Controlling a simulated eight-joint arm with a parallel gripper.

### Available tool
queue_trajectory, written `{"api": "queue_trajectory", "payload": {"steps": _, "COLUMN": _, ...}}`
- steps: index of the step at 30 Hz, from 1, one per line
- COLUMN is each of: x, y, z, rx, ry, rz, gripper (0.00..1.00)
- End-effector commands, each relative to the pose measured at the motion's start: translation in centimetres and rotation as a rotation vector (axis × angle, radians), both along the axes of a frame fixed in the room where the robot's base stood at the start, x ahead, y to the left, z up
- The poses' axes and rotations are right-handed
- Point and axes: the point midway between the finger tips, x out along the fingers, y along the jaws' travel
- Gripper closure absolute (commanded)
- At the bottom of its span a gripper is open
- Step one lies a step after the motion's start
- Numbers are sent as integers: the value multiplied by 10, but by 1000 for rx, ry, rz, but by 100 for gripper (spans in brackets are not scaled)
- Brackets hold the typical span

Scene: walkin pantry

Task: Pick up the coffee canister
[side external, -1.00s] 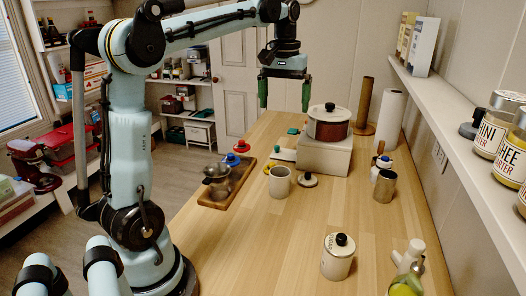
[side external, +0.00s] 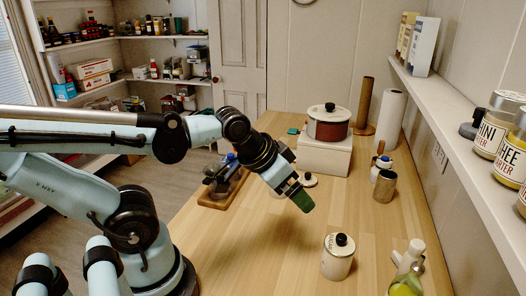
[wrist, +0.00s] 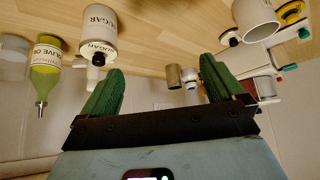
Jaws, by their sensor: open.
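No label reading coffee is legible in these frames. A white lidded canister (side external: 337,257) with a black knob stands upright on the wooden counter at front right. In the wrist view, which looks upside down, that canister (wrist: 98,35) reads SUGAR. A plain white open canister (wrist: 255,20) shows in the wrist view, its label side not seen; my gripper mostly hides it in the side view. My gripper (side external: 301,195) is open and empty above the counter, left of and behind the SUGAR canister. Its green fingers (wrist: 163,88) are spread apart in the wrist view, touching nothing.
An oil bottle (side external: 407,275) stands beside the SUGAR canister at front right. A metal cup (side external: 384,187) and a paper roll (side external: 389,122) stand along the right side. A pot (side external: 328,121) sits on a white box (side external: 324,158) at the back. The counter's middle is clear.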

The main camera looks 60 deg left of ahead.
Motion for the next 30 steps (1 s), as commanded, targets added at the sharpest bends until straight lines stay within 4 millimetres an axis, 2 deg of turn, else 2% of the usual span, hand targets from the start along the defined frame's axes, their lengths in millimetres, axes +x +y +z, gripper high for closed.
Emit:
{"api": "queue_trajectory", "payload": {"steps": 16, "x": 3, "y": 2, "z": -1, "rx": 48, "ry": 19, "rz": -36, "gripper": 5}}
{"api": "queue_trajectory", "payload": {"steps": 20, "x": 12, "y": 10, "z": -4, "rx": 187, "ry": 87, "rz": -140, "gripper": 5}}
{"api": "queue_trajectory", "payload": {"steps": 30, "x": 47, "y": 42, "z": -22, "rx": 686, "ry": 391, "rz": -518, "gripper": 5}}
